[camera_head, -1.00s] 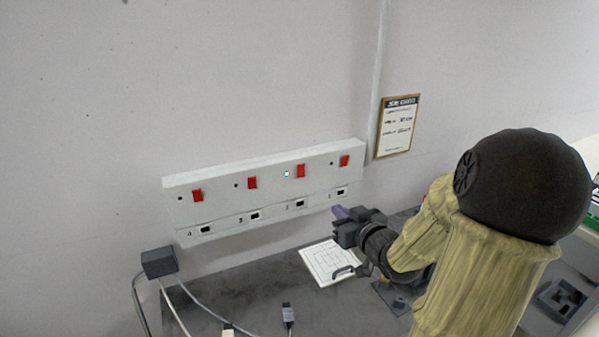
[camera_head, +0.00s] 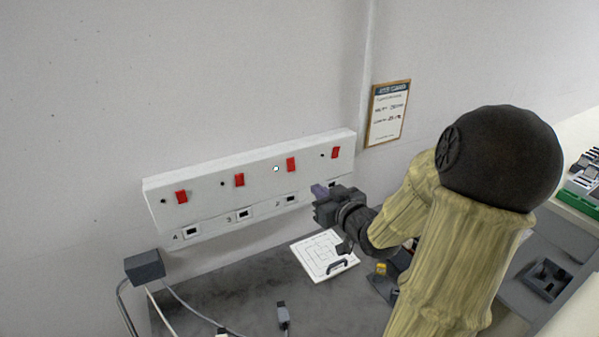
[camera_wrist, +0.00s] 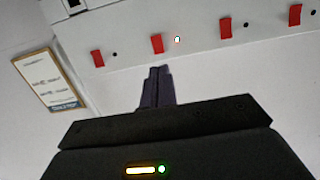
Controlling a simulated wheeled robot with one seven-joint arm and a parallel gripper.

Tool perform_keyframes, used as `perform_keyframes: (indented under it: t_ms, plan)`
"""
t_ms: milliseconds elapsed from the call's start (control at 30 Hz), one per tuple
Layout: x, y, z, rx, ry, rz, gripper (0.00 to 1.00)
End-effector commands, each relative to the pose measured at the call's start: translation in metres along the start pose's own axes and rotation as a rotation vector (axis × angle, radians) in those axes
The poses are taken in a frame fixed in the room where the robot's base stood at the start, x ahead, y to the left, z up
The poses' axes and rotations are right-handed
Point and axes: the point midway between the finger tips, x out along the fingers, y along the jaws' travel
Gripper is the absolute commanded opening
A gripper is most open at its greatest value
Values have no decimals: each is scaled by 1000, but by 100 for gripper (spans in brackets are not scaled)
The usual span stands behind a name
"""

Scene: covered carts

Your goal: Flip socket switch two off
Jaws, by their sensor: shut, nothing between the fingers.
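A long white socket panel (camera_head: 255,190) on the wall carries a row of red rocker switches above numbered sockets. Switch two (camera_head: 291,164) is the third from the left, above the socket marked 2. A lit pale-cyan indicator (camera_head: 276,168) sits at its left; the other indicators are dark. My gripper (camera_head: 319,190) is shut and empty, its purple fingers in front of the panel, below and right of switch two. In the wrist view the panel is turned over; my fingertips (camera_wrist: 157,72) point toward switch two (camera_wrist: 157,43), with its lit indicator (camera_wrist: 178,40) beside it. I see no contact.
Switch one (camera_head: 335,152) is close on the right and switch three (camera_head: 239,180) on the left. A framed notice (camera_head: 387,113) hangs right of the panel.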

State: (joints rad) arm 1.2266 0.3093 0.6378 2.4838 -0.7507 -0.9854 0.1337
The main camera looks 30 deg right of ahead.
Motion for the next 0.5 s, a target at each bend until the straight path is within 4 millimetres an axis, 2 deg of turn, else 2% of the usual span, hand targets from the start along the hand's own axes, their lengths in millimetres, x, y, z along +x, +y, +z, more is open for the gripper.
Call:
perform_keyframes:
  t_ms: [500]
  plan:
    - [75,11,0,7,-1,18,0]
